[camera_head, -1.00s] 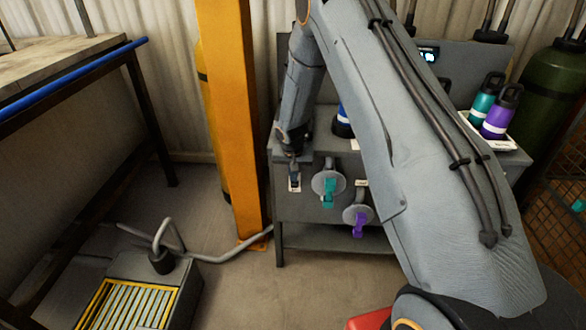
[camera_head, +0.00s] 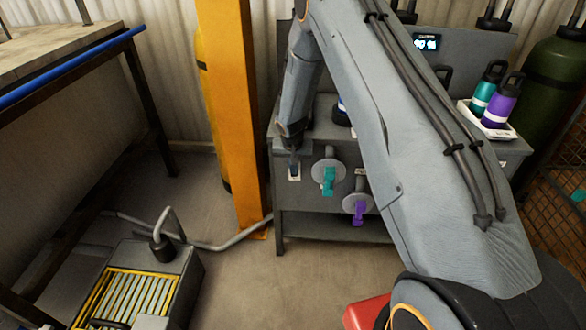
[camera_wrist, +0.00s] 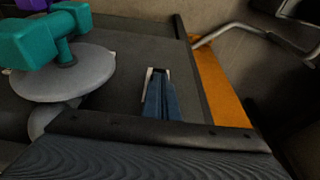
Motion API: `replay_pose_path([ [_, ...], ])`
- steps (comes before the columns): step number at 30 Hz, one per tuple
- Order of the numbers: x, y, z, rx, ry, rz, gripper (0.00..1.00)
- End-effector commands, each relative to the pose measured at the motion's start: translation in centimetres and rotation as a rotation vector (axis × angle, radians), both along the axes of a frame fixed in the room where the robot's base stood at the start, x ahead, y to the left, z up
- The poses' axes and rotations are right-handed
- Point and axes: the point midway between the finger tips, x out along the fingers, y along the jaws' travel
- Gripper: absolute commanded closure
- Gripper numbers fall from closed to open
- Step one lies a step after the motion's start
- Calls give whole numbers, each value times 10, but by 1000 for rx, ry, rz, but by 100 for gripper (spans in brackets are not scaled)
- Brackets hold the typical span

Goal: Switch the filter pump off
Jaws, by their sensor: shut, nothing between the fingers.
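A small pale switch plate (camera_head: 294,173) sits on the front of the grey cabinet (camera_head: 315,200), left of the teal-handled valve. My gripper (camera_head: 293,163) points down right at the plate in the head view and partly covers it. In the wrist view my shut, bluish fingers (camera_wrist: 158,92) reach over the plate, whose pale edge (camera_wrist: 148,74) shows beside them. The fingers hold nothing. The switch's lever is hidden behind them, so its position and any contact cannot be told.
A teal-handled valve (camera_head: 328,178) and a purple-handled valve (camera_head: 357,210) jut from the cabinet front, right of my gripper. A yellow post (camera_head: 232,120) stands to the left. A grey box with a yellow grille (camera_head: 185,275) and pipe is at lower left.

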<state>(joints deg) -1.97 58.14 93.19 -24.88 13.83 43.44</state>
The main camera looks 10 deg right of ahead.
Motion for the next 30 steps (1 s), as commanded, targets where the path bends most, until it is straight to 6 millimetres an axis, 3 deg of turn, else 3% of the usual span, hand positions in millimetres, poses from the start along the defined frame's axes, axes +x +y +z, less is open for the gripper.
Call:
replay_pose_path([
  [20, -3, 3, -6, 0, 0, 1, 100],
  [30, -7, 5, -21, -1, 0, -1, 100],
])
